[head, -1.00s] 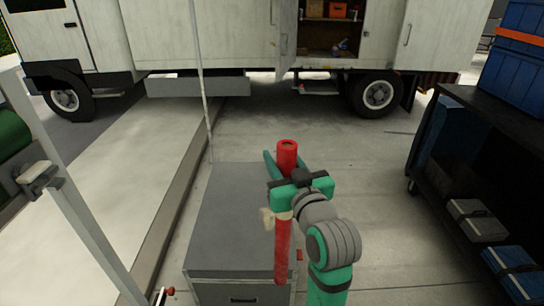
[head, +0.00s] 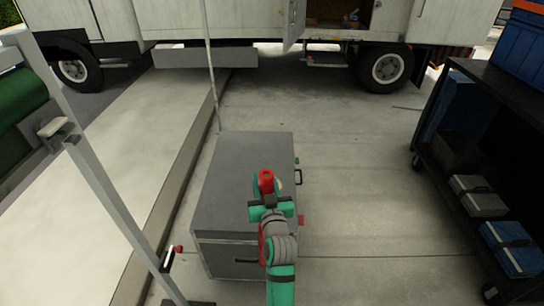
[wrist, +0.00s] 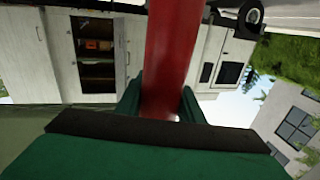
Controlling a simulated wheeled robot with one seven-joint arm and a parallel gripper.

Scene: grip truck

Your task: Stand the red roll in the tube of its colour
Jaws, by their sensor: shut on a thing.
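The red roll (head: 265,181) is in my gripper (head: 268,203), over the grey case in the head view. Its top end sticks up beyond the green fingers; my wrist hides most of its lower part. In the wrist view the roll (wrist: 172,55) runs up from between the two green fingers, which close on it from both sides. I cannot make out a red tube in either view.
The grey case (head: 238,180) stands on the floor below my arm. A black cart (head: 470,175) with blue boxes is at the right. A metal frame (head: 100,195) stands at the left, a white truck (head: 235,20) behind. The floor between case and cart is clear.

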